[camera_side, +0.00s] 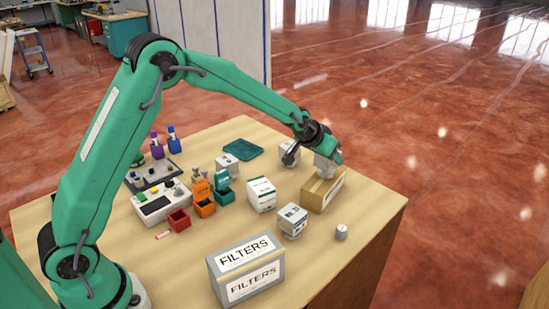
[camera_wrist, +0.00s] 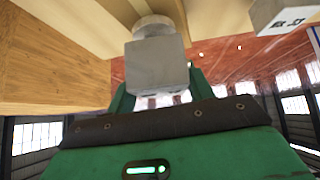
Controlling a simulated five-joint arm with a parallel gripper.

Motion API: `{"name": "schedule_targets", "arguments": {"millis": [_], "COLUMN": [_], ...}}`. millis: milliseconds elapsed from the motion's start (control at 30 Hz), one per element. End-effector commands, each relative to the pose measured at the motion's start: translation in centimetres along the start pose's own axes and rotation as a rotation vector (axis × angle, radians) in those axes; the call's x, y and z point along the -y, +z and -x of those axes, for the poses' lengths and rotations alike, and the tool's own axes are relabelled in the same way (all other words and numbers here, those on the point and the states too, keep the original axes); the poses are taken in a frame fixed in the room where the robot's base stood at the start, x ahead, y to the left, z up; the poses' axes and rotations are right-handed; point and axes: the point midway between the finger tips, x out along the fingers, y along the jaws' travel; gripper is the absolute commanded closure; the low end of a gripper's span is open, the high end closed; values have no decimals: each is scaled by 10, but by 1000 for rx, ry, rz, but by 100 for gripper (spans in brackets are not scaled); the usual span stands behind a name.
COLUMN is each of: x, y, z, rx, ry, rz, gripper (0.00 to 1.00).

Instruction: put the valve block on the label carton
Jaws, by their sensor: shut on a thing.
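A light grey block, which I take as the valve block (camera_side: 325,168), is between the fingers of my gripper (camera_side: 332,158). In the wrist view the grey block (camera_wrist: 156,66) has a flat square face and a round part at its far end. My gripper is shut on it. A large tan surface, likely this carton (camera_wrist: 50,62), fills the left of the wrist view. I cannot tell whether block and carton touch.
A white-and-green carton (camera_side: 261,195), a white cube (camera_side: 292,221) and a small grey cylinder (camera_side: 341,233) stand close by. A grey FILTERS box (camera_side: 245,268) is at the front. A teal tray (camera_side: 243,149) lies behind. Several colored bins and devices crowd the left.

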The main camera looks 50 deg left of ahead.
Motion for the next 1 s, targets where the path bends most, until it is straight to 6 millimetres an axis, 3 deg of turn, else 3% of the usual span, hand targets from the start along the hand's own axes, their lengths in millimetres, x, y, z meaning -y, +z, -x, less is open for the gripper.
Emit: {"name": "schedule_targets", "arguments": {"millis": [567, 600, 667, 1000], "x": [0, 0, 0, 0], "y": [5, 7, 7, 6], "z": [-8, -8, -8, -8], "rx": [-6, -1, -1, -1], "ry": [0, 0, 0, 0], "rz": [0, 0, 0, 0], "gripper": [95, 40, 29, 26]}}
